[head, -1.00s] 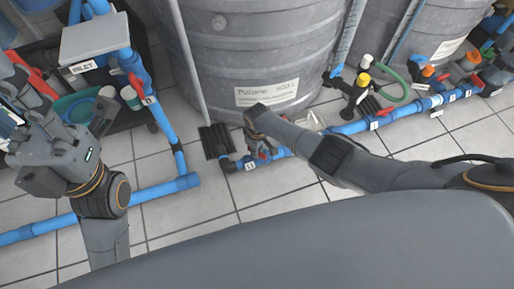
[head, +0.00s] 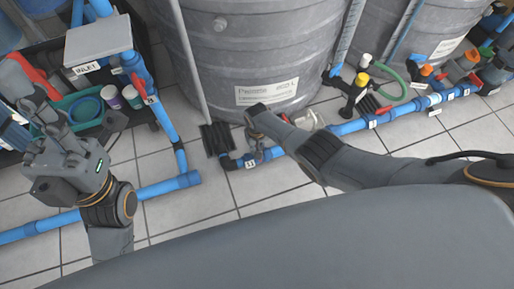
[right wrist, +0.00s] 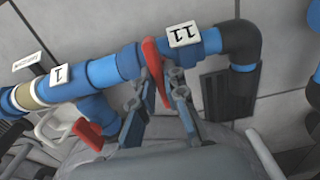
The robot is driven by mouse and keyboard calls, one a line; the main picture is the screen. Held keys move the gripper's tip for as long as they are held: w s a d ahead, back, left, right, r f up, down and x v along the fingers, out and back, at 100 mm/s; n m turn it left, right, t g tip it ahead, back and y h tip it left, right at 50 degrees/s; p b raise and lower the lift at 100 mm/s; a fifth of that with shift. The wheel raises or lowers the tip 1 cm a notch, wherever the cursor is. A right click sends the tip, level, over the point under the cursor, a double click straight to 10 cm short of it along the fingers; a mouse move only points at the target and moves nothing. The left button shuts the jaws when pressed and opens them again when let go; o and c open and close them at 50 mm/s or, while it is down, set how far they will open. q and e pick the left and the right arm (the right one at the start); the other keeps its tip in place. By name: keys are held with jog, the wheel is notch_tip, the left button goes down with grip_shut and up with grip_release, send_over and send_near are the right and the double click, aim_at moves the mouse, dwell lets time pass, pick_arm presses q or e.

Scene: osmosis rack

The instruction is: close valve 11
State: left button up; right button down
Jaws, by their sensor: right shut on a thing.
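Valve 11 has a red lever handle (right wrist: 154,68) on a blue pipe, beside an upside-down white label "11" (right wrist: 183,34). The handle lies across the pipe in the right wrist view. My right gripper (right wrist: 158,92) has one finger on each side of the handle and is shut on it. In the head view my right gripper (head: 258,136) is over the pipe end at the foot of the grey tank, and it hides the handle. My left gripper (head: 38,135) is away at the left, near the bench; its jaw opening is unclear.
A second red handle (right wrist: 88,135) is on the pipe near label "1" (right wrist: 59,73). The large grey tank (head: 250,50) stands behind the pipe. A black elbow (right wrist: 240,42) ends the pipe near a black grate (right wrist: 216,95). The tiled floor (head: 215,215) in front is clear.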

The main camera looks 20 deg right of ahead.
dwell(0.4)
jog(key=c, duration=1.4)
grip_release()
jog(key=shift+r, duration=0.15)
notch_tip(320, 180, up, 12)
jog(key=shift+f, duration=0.15)
jog(key=shift+w, duration=0.1)
